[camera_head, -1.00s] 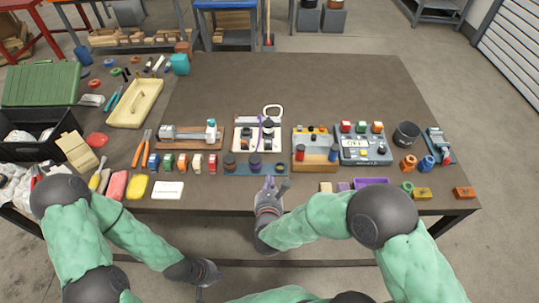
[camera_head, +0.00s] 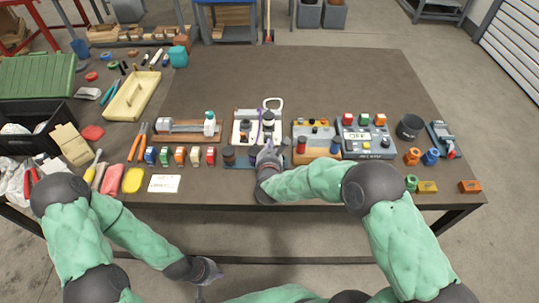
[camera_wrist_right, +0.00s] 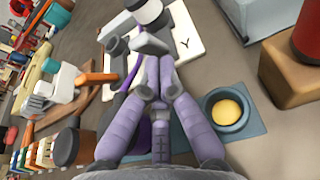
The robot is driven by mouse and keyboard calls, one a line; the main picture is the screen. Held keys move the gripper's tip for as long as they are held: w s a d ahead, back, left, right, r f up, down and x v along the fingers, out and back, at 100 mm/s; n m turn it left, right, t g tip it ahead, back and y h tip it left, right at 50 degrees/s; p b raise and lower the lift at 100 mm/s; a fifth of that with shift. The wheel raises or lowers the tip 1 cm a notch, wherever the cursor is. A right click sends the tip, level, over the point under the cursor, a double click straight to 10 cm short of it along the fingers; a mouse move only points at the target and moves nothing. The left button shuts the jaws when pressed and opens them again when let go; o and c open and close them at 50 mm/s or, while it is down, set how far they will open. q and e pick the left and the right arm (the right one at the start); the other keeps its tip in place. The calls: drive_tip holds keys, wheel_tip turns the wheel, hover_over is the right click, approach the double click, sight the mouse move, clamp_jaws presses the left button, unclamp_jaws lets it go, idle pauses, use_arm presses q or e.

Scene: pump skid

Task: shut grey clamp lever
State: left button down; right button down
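My right gripper (camera_head: 267,153) is at the front of a white board (camera_head: 237,117) with black and white fittings, in the head view. In the right wrist view, its purple-grey fingers (camera_wrist_right: 159,70) are drawn together with their tips over the board. A grey lever-like piece (camera_wrist_right: 150,43) lies just beyond the fingertips; I cannot tell whether they touch it. No object shows clearly between the fingers. Another grey clamp-like fitting (camera_head: 165,125) is on a wooden base to the left. My left gripper (camera_head: 208,272) hangs low before the table, away from everything; its opening is unclear.
A blue plate with a dark round knob (camera_head: 229,155) and a cup with a yellow inside (camera_wrist_right: 227,108) lies close to my right fingers. The table's back is clear.

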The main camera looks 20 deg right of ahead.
drive_tip(key=shift+w+r, duration=0.15)
idle(0.3)
drive_tip(key=shift+w+r+g+p, duration=0.1)
drive_tip(key=shift+r+g+p, duration=0.15)
drive_tip(key=shift+p, duration=0.35)
drive_tip(key=shift+w+d+r+g+p, duration=0.1)
drive_tip(key=shift+g+p, duration=0.25)
drive_tip(key=shift+p, duration=0.1)
